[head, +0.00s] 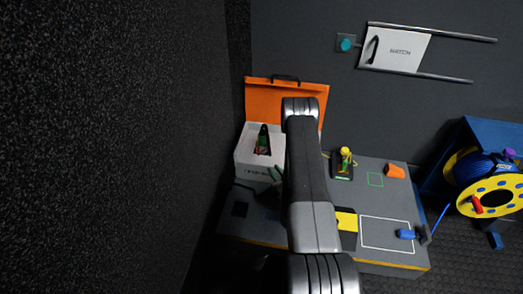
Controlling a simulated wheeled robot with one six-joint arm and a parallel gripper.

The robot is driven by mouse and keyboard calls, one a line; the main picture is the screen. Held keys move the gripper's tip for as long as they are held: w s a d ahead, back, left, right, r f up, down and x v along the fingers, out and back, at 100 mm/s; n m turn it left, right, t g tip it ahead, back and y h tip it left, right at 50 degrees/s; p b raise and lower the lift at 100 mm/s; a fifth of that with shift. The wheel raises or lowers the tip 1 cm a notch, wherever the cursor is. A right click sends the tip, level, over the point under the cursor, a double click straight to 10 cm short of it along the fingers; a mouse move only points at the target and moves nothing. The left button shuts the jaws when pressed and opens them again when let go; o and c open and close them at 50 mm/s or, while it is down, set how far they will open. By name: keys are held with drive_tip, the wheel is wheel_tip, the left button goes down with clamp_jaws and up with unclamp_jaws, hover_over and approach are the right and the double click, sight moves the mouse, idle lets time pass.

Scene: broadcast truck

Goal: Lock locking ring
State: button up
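I cannot pick out a locking ring for certain at this size. A blue connector (405,234) lies at the right front of the grey bench, by a white outlined rectangle, with a dark piece at its right end. My grey arm crosses the middle of the head view and covers part of the bench. Dark parts (272,190) show just left of the arm and may belong to my gripper. Its fingertips cannot be made out, so neither its opening nor anything held is clear.
The grey bench (387,206) carries a white box (249,155) with an orange lid (258,94), a yellow-topped device (344,161) and an orange cup (395,171). A yellow cable reel (467,203) stands right. A hatch panel (395,48) is on the back wall.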

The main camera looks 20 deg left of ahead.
sight(259, 152)
drive_tip(key=b+x, duration=0.4)
drive_tip(key=x, duration=0.9)
drive_tip(key=shift+w+a, duration=0.2)
drive_tip(key=shift+a, duration=0.15)
drive_tip(key=shift+c, duration=0.4)
clamp_jaws()
